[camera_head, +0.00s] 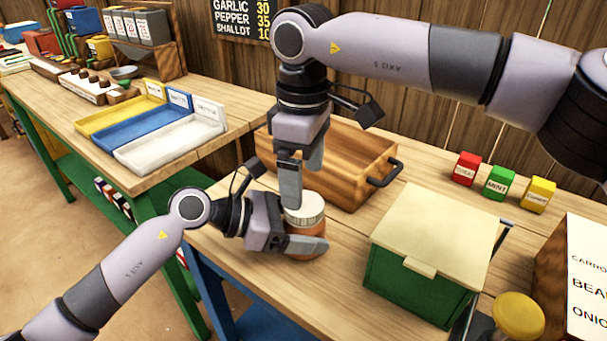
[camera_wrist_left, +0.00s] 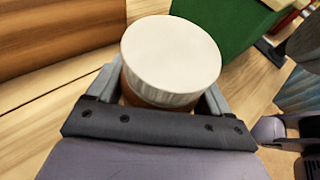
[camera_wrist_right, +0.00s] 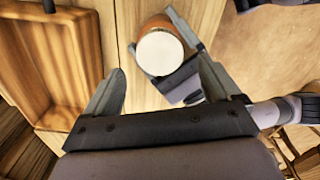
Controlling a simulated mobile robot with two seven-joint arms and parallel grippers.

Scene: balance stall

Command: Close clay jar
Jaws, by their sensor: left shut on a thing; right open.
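The clay jar (camera_head: 307,247) stands on the wooden table, with a white ribbed lid (camera_head: 304,208) on its top. The lid also shows in the left wrist view (camera_wrist_left: 171,55) and in the right wrist view (camera_wrist_right: 160,54). In the left wrist view the lid covers the jar's mouth; I cannot tell how tightly it sits. My left gripper (camera_head: 305,243) is shut on the jar's body from the side, below the lid. My right gripper (camera_head: 301,180) points down just above and behind the lid; its jaws are open and empty in the right wrist view (camera_wrist_right: 160,85).
A wooden tray (camera_head: 335,165) with a dark handle stands behind the jar. A green box with a cream lid (camera_head: 433,235) is to the right. Red (camera_head: 466,168), green (camera_head: 500,183) and yellow (camera_head: 538,194) small boxes stand farther back. Blue, yellow and white trays lie on the left table.

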